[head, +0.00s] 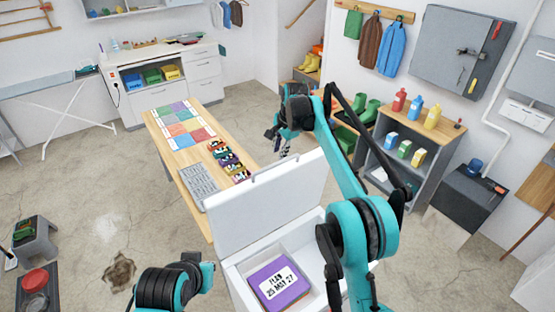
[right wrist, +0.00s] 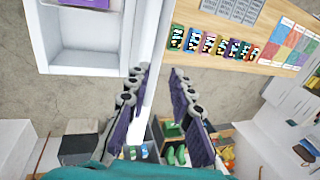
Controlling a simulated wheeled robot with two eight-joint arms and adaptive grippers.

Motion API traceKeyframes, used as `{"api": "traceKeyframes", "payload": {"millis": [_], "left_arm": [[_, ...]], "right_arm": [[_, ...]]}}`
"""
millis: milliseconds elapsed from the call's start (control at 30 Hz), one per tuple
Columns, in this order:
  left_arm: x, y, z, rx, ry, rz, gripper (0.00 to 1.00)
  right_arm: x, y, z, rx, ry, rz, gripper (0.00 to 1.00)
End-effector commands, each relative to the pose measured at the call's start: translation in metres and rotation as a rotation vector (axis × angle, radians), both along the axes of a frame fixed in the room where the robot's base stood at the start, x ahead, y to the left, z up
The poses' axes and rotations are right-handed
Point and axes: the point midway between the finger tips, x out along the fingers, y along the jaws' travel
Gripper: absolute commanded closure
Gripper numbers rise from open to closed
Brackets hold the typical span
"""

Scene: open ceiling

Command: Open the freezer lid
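The white freezer (head: 235,285) stands at the bottom centre of the head view. Its lid (head: 265,205) is raised and stands steeply up, with a grey handle bar along the top edge. A purple box with a white label (head: 265,272) lies inside the open freezer. My right gripper (head: 283,148) is just beyond the lid's top edge. In the right wrist view its two fingers (right wrist: 160,105) are spread apart, with the white lid edge (right wrist: 155,50) running between or behind them; contact cannot be told. My left arm shows at the bottom left, but its fingertips do not.
A wooden table (head: 160,140) with colour charts, a grey tray and several small patterned items stands left of the lid. A grey shelf (head: 425,170) with bottles and cartons stands to the right.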

Motion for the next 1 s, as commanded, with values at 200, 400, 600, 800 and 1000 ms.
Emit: {"api": "traceKeyframes", "payload": {"millis": [200,400,600,800,1000], "left_arm": [[0.0,0.0,0.0,0.0,0.0,0.0,1.0],[0.0,0.0,0.0,0.0,0.0,0.0,1.0],[0.0,0.0,0.0,0.0,0.0,0.0,1.0],[0.0,0.0,-0.018,0.0,0.0,0.0,1.0],[0.0,0.0,-0.059,0.0,0.0,0.0,1.0]], "right_arm": [[-0.007,-0.005,0.03,0.0,0.0,0.0,0.78],[-0.009,-0.006,0.036,0.0,0.0,0.001,0.78],[-0.009,-0.006,0.035,0.0,0.0,0.001,0.78],[-0.024,-0.021,0.036,-0.018,-0.032,0.045,0.78],[-0.078,-0.062,0.031,-0.083,-0.121,0.183,0.78]]}}
